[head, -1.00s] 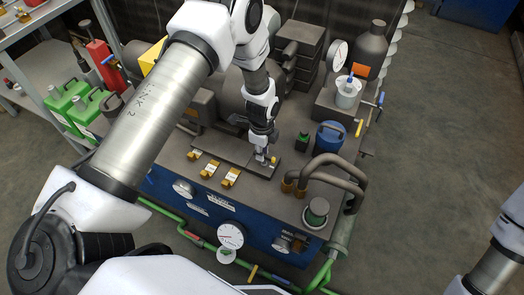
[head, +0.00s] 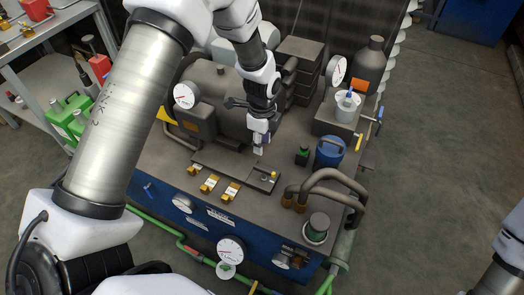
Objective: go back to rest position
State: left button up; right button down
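My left gripper (head: 259,151) hangs pointing down, a little above the dark flat bar (head: 225,172) on the machine top. Its fingertips are too small to tell whether they are open or shut. Near the bar's right end, a small fitting with a yellow top (head: 273,175) stands apart from the gripper, below and to the right of it. Several brass pieces with pale tops (head: 210,184) sit in a row along the bar's front side. Part of my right arm shows at the lower right edge; its gripper is out of view.
A blue canister (head: 330,152), a small green-capped bottle (head: 302,156) and bent pipes (head: 328,172) stand right of the bar. A big dark housing (head: 222,108) and stacked blocks (head: 300,62) are behind. A shelf with green cans (head: 72,115) is at left. Floor at right is clear.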

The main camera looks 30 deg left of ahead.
dwell(0.4)
pick_arm(q)
jog(key=s+f+n+p, duration=0.1)
jog(key=s+f+n, duration=0.2)
jog(key=s+n, duration=0.3)
jog(key=s+d+f+n+p, duration=0.1)
jog(key=s+f+n, duration=0.3)
jog(key=s, duration=0.8)
jog(key=s+f+n+p, duration=0.2)
jog(key=s+f+n, duration=0.1)
jog(key=s+n, duration=0.5)
jog(key=shift+s+d+f+p, duration=0.3)
jog(key=shift+s+p, duration=0.1)
jog(key=shift+s, duration=0.3)
